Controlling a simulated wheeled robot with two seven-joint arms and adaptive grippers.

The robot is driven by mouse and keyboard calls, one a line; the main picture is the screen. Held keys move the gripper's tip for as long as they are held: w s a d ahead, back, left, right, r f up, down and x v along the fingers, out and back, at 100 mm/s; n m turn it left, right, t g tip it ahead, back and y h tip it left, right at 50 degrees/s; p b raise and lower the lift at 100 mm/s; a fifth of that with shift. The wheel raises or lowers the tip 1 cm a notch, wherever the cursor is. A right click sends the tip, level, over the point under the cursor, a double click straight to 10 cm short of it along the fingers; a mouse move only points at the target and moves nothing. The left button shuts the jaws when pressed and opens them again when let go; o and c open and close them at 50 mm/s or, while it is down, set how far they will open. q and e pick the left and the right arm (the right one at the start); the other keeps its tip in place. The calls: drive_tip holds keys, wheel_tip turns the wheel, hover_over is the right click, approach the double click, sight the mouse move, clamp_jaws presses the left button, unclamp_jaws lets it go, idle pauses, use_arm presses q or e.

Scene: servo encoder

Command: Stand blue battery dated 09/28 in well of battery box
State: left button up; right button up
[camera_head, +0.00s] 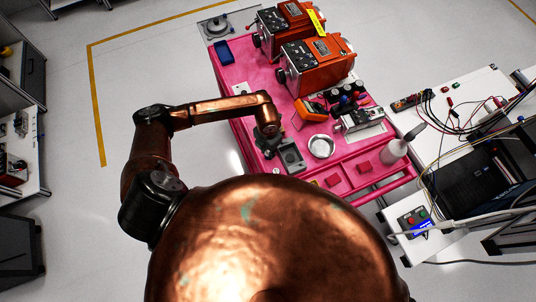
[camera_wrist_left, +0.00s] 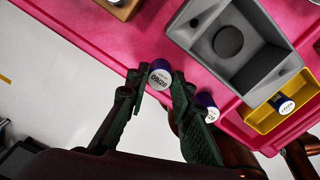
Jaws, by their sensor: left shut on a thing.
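My left gripper (camera_head: 266,140) is over the pink cart, just left of the grey battery box (camera_head: 304,166). In the left wrist view my left gripper (camera_wrist_left: 157,88) is shut on the blue battery (camera_wrist_left: 159,76), whose pale end reads 09/28. The battery box (camera_wrist_left: 274,72) is right of the held battery and apart from it, with a dark round well (camera_wrist_left: 228,42) in its recess. In the head view the held battery is too small to make out. My right gripper is not in view.
A second blue battery (camera_wrist_left: 207,105) is beside the right finger; a third battery (camera_wrist_left: 284,104) is in a yellow tray (camera_wrist_left: 265,120). A round metal dish (camera_head: 321,146) stands right of the box. Orange machines (camera_head: 318,65) stand at the cart's back.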

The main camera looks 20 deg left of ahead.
use_arm(q)
drive_tip(key=shift+r+p, duration=2.1)
drive_tip(key=shift+r, duration=1.45)
drive_tip(key=shift+c, duration=0.4)
